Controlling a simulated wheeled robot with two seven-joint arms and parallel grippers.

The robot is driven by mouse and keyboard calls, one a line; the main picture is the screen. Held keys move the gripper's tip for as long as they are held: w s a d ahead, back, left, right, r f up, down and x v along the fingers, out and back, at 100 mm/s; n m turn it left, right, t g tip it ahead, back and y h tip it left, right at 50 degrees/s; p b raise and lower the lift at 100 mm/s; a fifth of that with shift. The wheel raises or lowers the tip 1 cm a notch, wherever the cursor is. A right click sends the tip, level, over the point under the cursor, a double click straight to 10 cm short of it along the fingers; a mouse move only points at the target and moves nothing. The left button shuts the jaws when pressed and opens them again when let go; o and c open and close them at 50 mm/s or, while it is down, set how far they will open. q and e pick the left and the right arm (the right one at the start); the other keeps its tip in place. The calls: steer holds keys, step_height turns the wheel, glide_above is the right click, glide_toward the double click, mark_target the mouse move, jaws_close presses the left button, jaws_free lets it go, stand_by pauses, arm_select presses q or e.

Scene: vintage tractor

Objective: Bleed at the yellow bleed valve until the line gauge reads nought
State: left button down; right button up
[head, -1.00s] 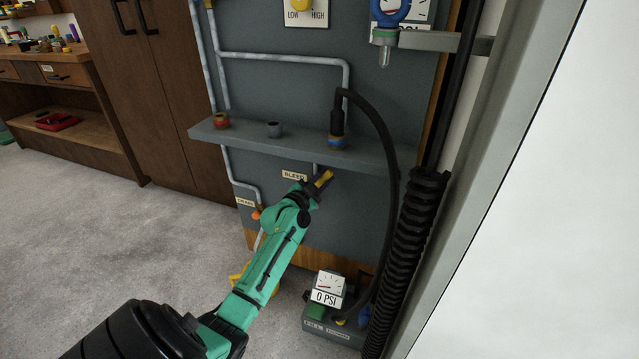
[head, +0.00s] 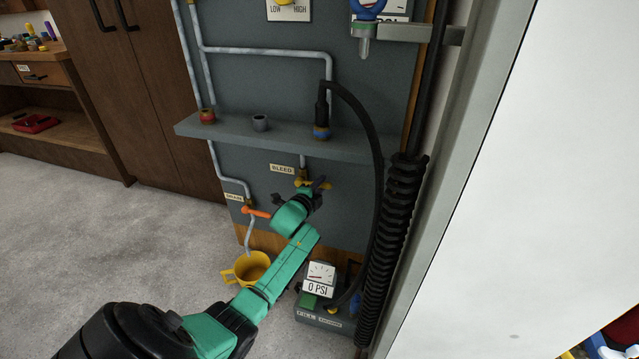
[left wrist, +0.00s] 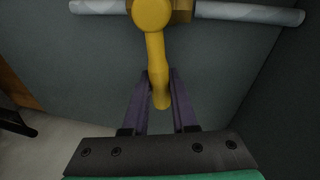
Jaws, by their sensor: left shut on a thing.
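The yellow bleed valve (head: 300,182) sits on a pipe under the grey shelf, beside the BLEED label (head: 283,169). My left gripper (head: 318,183) is at its handle. In the left wrist view the yellow lever (left wrist: 154,60) hangs from the pipe, its lower end between my left gripper's two fingers (left wrist: 160,95), which are shut on it. A small dial (head: 321,271) on the floor unit has a plate reading 0 PSI (head: 318,288). Another dial (head: 397,8) at the top is cut off and partly covered by a blue ring. My right gripper is out of view.
A black hose (head: 372,130) runs from the shelf (head: 270,142) down towards the floor unit (head: 326,318). A white panel edge (head: 470,150) bounds the right. Carpet (head: 130,240) is clear at left.

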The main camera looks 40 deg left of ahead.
arm_select(q)
steer(key=shift+f+m, duration=0.5)
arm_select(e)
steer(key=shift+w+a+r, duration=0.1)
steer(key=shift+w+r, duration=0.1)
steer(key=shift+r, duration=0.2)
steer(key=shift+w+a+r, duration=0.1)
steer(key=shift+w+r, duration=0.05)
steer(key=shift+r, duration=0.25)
arm_select(q)
steer(key=c, duration=0.7)
jaws_free()
steer(key=shift+r, duration=0.1)
steer(key=shift+s, duration=0.2)
steer(key=p+v, duration=0.3)
steer(key=v, duration=1.1)
steer(key=shift+d+r+p, duration=0.15)
steer(key=shift+d+p, duration=0.05)
steer(key=shift+p, duration=0.1)
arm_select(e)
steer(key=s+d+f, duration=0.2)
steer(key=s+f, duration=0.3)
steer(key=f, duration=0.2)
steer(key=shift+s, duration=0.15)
